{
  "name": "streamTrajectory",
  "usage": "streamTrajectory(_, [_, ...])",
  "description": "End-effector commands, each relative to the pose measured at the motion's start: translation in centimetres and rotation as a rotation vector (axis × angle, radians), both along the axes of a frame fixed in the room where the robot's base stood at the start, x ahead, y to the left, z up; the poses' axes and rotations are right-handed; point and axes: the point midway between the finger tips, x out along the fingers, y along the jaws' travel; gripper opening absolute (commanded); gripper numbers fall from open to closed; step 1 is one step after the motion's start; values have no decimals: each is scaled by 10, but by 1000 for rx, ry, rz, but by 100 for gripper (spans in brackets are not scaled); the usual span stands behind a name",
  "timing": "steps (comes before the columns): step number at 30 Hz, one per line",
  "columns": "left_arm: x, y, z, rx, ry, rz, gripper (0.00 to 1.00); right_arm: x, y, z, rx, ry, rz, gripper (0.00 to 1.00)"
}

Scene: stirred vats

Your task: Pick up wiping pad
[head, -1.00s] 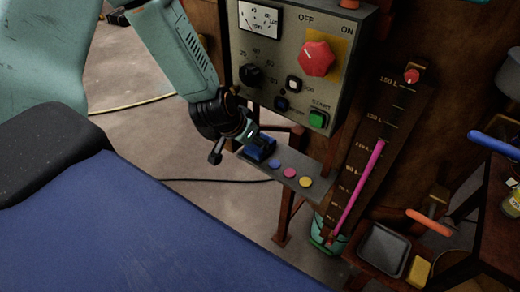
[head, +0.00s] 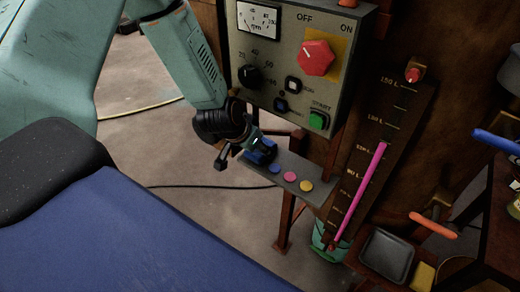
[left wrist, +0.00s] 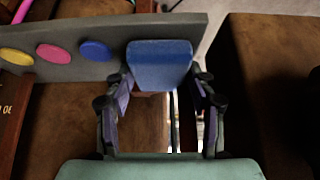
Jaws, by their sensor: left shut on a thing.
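A blue pad (head: 262,154), which I take for the wiping pad, is at the left end of a narrow grey shelf (head: 318,195) below the control box. My left gripper (head: 259,148) reaches it from the upper left. In the left wrist view the pad (left wrist: 160,66) sits between the two fingertips of the gripper (left wrist: 160,92), which is shut on it. I cannot tell whether the pad still touches the shelf. My right gripper is not in view.
Blue, pink and yellow discs (head: 290,177) lie on the shelf right of the pad. The control box (head: 290,60) hangs close above. A level gauge with a pink tube (head: 360,195), a grey tray (head: 387,255) and a yellow block (head: 422,277) are to the right.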

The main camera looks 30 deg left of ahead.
Motion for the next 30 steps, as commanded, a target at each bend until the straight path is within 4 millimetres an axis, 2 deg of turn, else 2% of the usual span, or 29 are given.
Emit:
streamTrajectory(7, [-1,0,3,-2,3,1,34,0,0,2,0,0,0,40])
streamTrajectory(12, [-1,0,17,-1,1,2,34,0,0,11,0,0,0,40])
streamTrajectory(30, [-110,8,17,-7,7,7,34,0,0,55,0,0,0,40])
